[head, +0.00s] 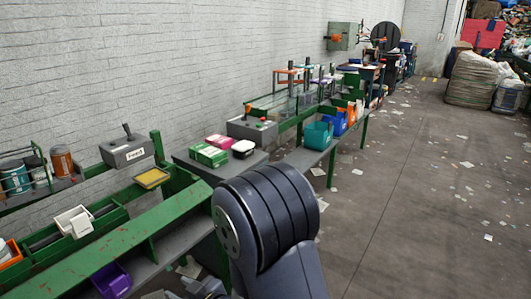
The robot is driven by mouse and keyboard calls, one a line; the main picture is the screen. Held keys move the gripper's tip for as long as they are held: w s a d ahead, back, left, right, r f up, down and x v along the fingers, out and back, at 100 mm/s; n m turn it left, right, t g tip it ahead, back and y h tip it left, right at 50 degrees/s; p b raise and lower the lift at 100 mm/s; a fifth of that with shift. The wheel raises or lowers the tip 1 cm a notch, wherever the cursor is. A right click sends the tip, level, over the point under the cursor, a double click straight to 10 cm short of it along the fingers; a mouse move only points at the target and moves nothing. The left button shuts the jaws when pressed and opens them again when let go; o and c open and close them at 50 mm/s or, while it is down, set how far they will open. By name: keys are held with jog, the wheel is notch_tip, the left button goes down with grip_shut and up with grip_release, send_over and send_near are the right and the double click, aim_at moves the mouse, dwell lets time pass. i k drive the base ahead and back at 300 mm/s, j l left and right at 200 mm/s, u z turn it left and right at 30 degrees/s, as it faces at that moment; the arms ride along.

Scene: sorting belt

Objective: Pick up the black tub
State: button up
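A small black tub (243,153) with a white top sits on the grey table (225,176) at the end of the green belt frame. It is upright, beside a green box and a pink box. My gripper does not show. A large dark joint of my arm fills the lower middle of the head view, in front of and below the tub, and hides part of the table's near side.
A green box (209,155) and a pink box (220,141) stand left of the tub. A grey control box (252,130) stands behind it. A teal bin (318,136) is to the right. The floor (400,215) on the right is open, with scattered paper.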

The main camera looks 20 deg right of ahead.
aim_at(241, 155)
jog(key=i+l, duration=0.2)
jog(key=l, duration=0.2)
jog(key=i+l, duration=0.2)
jog(key=l, duration=0.2)
jog(key=i+l, duration=0.2)
jog(key=l, duration=0.15)
jog(key=i+l, duration=0.2)
jog(key=l, duration=0.2)
jog(key=i+l, duration=0.2)
jog(key=l, duration=0.2)
jog(key=i+l, duration=0.1)
jog(key=i, duration=1)
